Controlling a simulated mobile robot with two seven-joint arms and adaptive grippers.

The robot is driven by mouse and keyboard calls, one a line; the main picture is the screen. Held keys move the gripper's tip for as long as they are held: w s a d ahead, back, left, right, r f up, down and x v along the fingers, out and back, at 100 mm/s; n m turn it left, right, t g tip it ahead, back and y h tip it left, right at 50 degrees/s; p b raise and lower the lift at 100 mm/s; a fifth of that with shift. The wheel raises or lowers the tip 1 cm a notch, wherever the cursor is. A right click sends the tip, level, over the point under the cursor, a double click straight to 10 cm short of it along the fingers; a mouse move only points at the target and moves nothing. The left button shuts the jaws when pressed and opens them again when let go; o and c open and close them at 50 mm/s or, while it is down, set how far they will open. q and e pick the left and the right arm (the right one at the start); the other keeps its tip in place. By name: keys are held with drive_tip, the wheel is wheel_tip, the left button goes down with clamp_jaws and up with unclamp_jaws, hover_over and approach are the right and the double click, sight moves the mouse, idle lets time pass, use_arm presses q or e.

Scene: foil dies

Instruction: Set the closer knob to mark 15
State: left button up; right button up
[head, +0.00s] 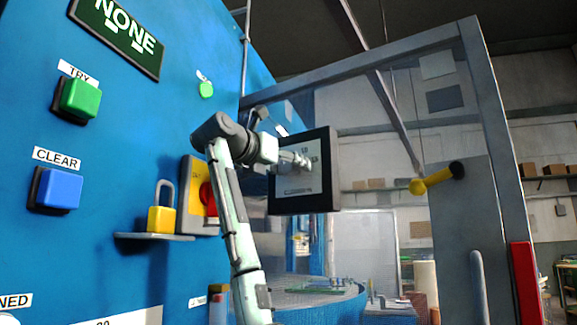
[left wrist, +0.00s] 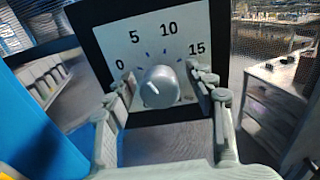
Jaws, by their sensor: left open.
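A grey round knob (left wrist: 158,87) sits on a white dial plate with marks 0, 5, 10 and 15, in a black-framed panel (left wrist: 90,28). A pale line on the knob points up and left, roughly between 0 and 5. My left gripper (left wrist: 163,90) is open, with one finger to each side of the knob; whether either touches it I cannot tell. No second knob can be made out. My right gripper is not in view.
A blue wall carries a green button (head: 80,98), a blue button (head: 59,190), a yellow padlock (head: 161,219) on a small shelf and a red knob on a yellow plate (head: 190,172). A grey-framed door (head: 485,130) with a yellow handle (head: 430,182) stands to the right.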

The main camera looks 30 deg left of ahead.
use_arm(q)
drive_tip(key=c, duration=1.2)
